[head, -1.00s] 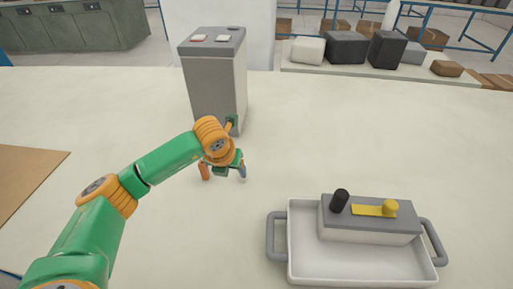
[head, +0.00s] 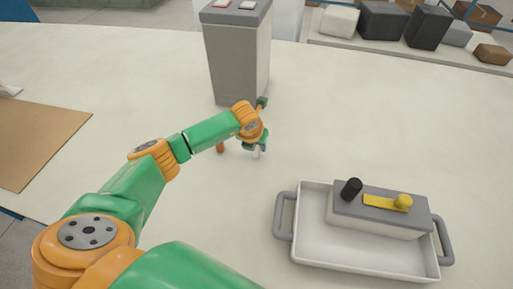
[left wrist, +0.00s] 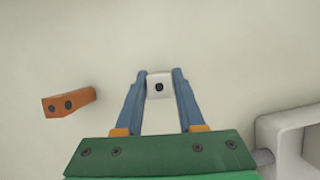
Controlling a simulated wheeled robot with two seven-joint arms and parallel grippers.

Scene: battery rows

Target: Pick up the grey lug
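The grey lug (left wrist: 159,86) is a pale block with a dark hole, seen end-on in the left wrist view. It also shows as a small pale piece in the head view (head: 256,153). My left gripper (left wrist: 160,76) has its two blue fingers on either side of the lug, flush against its sides, so it looks shut on it. Whether the lug is off the table cannot be told. An orange lug (left wrist: 68,103) with two dark holes stands apart to the left; it shows in the head view too (head: 220,148). My right gripper is out of view.
A tall grey box (head: 237,60) stands just behind my left gripper. A white tray (head: 308,238) with grey handles sits at front right, holding a grey block (head: 375,222) with black and yellow posts. A brown board (head: 40,140) lies at left. The table between is clear.

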